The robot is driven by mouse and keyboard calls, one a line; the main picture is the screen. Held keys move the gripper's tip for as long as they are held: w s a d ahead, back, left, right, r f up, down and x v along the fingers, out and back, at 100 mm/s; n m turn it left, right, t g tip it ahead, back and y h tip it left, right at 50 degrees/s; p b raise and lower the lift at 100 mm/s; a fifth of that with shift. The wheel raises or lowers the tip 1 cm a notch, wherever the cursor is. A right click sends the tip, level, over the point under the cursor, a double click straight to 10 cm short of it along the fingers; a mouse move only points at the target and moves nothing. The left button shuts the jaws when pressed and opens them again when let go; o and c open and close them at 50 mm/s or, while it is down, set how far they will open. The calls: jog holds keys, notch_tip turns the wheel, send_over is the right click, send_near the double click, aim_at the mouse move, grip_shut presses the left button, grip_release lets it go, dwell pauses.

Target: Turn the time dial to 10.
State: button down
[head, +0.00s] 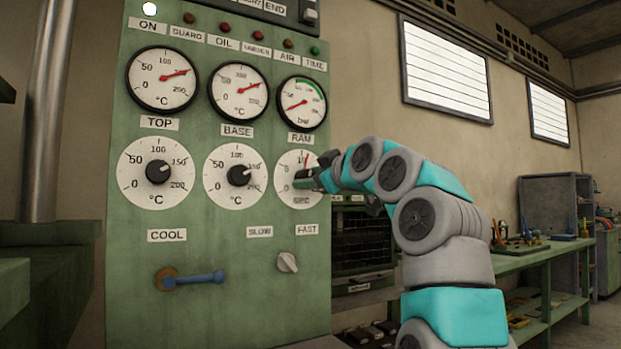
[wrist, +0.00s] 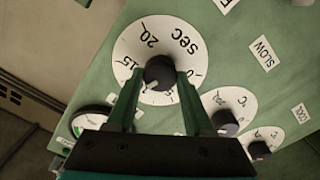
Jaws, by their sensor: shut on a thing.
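The time dial is the white round scale marked sec (head: 285,194) at the right of the lower row in the head view. A red line shows near its 10 at the top. My gripper (head: 303,179) reaches it from the right and covers its knob there. In the wrist view the dial's black knob (wrist: 159,72) sits between the two green fingers of my gripper (wrist: 160,86), which are shut on it. The scale appears upside down there. A pale mark on the knob points to the lower left, where the figures are partly hidden.
The TOP dial (head: 135,190) and BASE dial (head: 215,187) stand left of the time dial. Gauges sit above. A blue-handled lever (head: 195,278) and a SLOW/FAST switch (head: 287,262) are below. A green bench (head: 540,255) stands at the right.

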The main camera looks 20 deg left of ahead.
jog(key=shift+n+p, duration=0.3)
jog(key=shift+n, duration=1.1)
jog(key=shift+c, duration=1.4)
grip_release()
jog(key=shift+s, duration=0.1)
